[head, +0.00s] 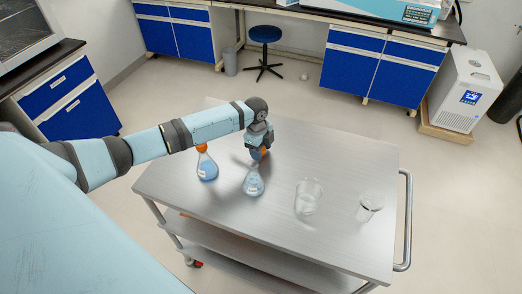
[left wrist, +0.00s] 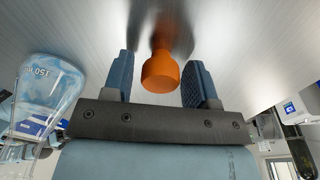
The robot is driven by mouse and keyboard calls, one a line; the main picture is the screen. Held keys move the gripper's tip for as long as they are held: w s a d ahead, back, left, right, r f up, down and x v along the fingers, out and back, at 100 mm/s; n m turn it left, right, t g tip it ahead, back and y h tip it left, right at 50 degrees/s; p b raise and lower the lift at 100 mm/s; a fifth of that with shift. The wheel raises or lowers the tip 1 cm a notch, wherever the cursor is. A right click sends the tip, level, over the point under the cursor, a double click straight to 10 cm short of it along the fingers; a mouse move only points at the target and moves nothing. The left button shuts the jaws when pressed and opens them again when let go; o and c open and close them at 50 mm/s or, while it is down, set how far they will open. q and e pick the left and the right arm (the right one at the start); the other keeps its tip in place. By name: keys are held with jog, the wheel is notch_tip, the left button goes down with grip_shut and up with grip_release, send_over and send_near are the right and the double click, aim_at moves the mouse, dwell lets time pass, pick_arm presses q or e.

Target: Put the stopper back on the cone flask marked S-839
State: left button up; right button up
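An orange stopper (head: 264,152) is on the metal cart top beside my left gripper (head: 257,154). In the left wrist view the stopper (left wrist: 160,72) is between the two blue fingers of my left gripper (left wrist: 160,62), which are open with small gaps beside it. A flask with pale blue liquid and no stopper (head: 253,184) stands just in front of the gripper. It appears to be the flask (left wrist: 45,92) at the left of the wrist view. Another flask with blue liquid and an orange stopper (head: 207,168) stands to its left. I cannot read their labels. My right gripper is not in view.
Two clear glass beakers, one (head: 307,198) and another (head: 369,207), stand on the right part of the cart top (head: 335,160). The cart handle (head: 406,220) is at its right end. The back of the cart top is clear.

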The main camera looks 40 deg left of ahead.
pick_arm(q)
jog(key=c, duration=0.7)
jog(key=shift+o, duration=0.2)
jog(key=shift+r, duration=0.15)
notch_tip(320, 180, up, 20)
jog(key=shift+b, duration=0.4)
